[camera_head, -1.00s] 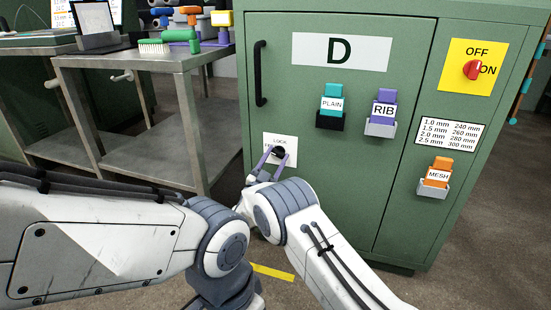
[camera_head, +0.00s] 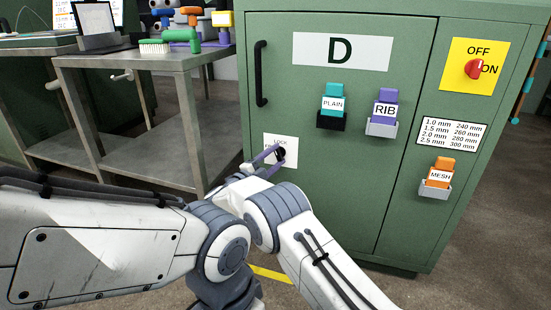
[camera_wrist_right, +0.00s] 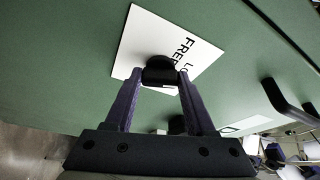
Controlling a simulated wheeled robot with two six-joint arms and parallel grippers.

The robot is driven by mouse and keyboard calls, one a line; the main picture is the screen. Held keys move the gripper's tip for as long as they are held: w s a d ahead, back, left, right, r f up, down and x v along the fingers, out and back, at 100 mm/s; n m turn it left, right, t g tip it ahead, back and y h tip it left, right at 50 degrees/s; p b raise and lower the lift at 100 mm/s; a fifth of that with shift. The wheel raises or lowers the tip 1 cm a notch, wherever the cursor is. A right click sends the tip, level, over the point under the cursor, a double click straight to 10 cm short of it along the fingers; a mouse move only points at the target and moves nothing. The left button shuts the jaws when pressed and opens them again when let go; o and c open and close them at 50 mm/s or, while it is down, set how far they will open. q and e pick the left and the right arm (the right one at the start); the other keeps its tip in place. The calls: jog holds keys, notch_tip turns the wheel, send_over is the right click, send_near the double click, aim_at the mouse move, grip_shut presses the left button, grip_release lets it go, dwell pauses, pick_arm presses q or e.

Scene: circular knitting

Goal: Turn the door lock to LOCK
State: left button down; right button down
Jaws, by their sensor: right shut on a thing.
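The door lock is a black knob on a white plate (camera_head: 290,160) low on the left of the green cabinet door (camera_head: 330,190). In the right wrist view the knob (camera_wrist_right: 159,70) is between the fingertips, and the plate (camera_wrist_right: 140,45) reads FREE, with part of another word beside it. My right gripper (camera_head: 277,154) is shut on the knob, its purple fingers coming from the lower left. The fingers also show in the right wrist view (camera_wrist_right: 160,82). The knob's exact pointing is hidden by the fingers. My left gripper is not in view.
The door has a black handle (camera_head: 260,73), PLAIN (camera_head: 333,103) and RIB (camera_head: 384,109) blocks in holders. A red switch (camera_head: 474,69) and an orange MESH block (camera_head: 441,172) are on the right panel. A metal table (camera_head: 130,60) stands left of the cabinet.

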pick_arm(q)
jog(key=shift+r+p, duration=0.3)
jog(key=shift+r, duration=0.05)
pick_arm(e)
jog(key=m+g, duration=0.1)
jog(key=m, duration=0.3)
jog(key=shift+a+y, duration=0.1)
jog(key=shift+y, duration=0.3)
jog(key=shift+c, duration=1.2)
grip_release()
jog(key=shift+a+r, duration=0.1)
